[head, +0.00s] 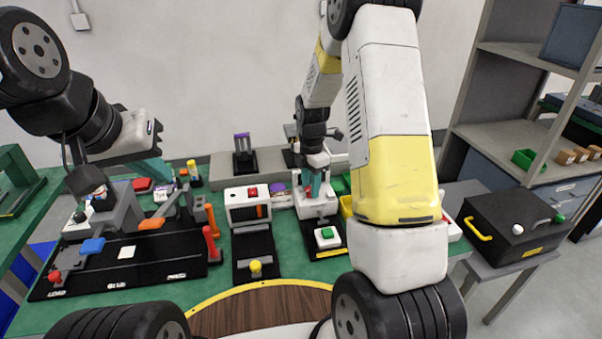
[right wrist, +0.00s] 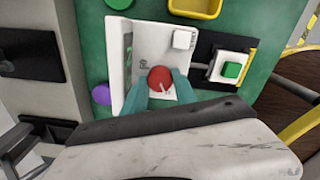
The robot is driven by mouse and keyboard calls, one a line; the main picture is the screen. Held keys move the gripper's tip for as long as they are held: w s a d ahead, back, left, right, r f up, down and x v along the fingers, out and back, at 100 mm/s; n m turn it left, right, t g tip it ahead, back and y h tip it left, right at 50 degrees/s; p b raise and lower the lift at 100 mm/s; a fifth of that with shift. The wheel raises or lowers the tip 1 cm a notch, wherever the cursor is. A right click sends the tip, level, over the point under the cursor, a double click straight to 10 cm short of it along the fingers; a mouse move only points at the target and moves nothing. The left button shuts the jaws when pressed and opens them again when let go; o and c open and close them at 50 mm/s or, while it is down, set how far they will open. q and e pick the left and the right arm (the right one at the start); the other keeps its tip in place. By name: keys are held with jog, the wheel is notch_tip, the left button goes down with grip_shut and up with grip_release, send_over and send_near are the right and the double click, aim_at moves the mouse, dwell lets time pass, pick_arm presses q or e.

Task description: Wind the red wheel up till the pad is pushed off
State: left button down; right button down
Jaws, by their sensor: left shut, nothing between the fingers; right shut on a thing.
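The red wheel (right wrist: 160,79) is a round knob with a pale pointer mark, on a white device (right wrist: 141,52). In the right wrist view my right gripper (right wrist: 158,88) has its teal fingers on both sides of the wheel, shut on it. In the head view the white device (head: 316,209) stands right of the table's middle, with my right gripper (head: 317,184) over it. A small white block (right wrist: 184,39) sits on the device near the wheel; I cannot tell whether it is the pad. My left gripper (head: 156,170) is shut and empty over the left part of the table.
A green button box (head: 327,237) stands just in front of the device. A white unit with a red button (head: 249,205) is to its left. A black fixture (head: 130,262) with levers fills the table's left. A black case (head: 513,229) stands at the right.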

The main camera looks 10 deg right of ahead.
jog(key=m, duration=0.3)
jog(key=shift+m, duration=0.4)
jog(key=m, duration=1.1)
jog(key=shift+m, duration=0.4)
jog(key=m, duration=1.2)
jog(key=shift+w+m, duration=0.1)
jog(key=shift+m, duration=0.3)
